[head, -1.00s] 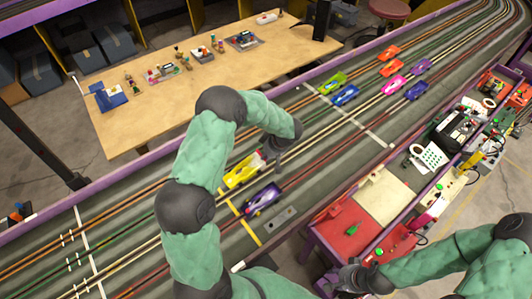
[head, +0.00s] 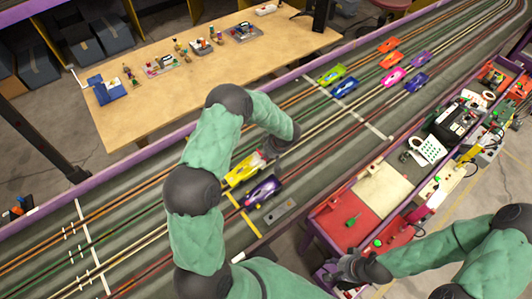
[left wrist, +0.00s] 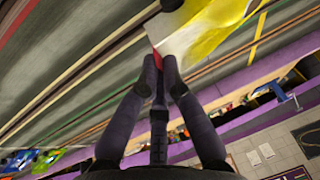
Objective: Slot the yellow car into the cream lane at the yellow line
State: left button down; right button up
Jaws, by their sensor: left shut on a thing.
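The yellow car (head: 241,173) is at the left side of the purple car on the track in the head view. My left gripper (head: 272,150) is shut on its far end, partly hiding it. In the left wrist view the fingers (left wrist: 160,62) close on the red and white end of the yellow car (left wrist: 215,28). I cannot tell whether the car touches the track. The yellow line (head: 243,218) crosses the lanes just below the car. The cream lane (head: 330,133) runs diagonally along the track. My right gripper (head: 347,270) is beside the side bench; its fingers are unclear.
A purple car (head: 263,190) sits close beside the yellow car. Several cars, including a green one (head: 331,75) and a pink one (head: 393,76), stand farther up the track beyond a white line. A wooden table (head: 130,130) and a side bench (head: 350,225) flank the track.

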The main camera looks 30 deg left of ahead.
pick_arm(q)
jog(key=shift+f, duration=0.45)
jog(key=shift+p, duration=0.8)
dwell(0.9)
jog(key=shift+p, duration=0.3)
jog(key=shift+p, duration=0.65)
dwell(0.5)
jog(key=shift+f+b, duration=0.4)
jog(key=shift+f, duration=0.8)
jog(key=c, duration=1.3)
grip_release()
jog(key=v, duration=1.2)
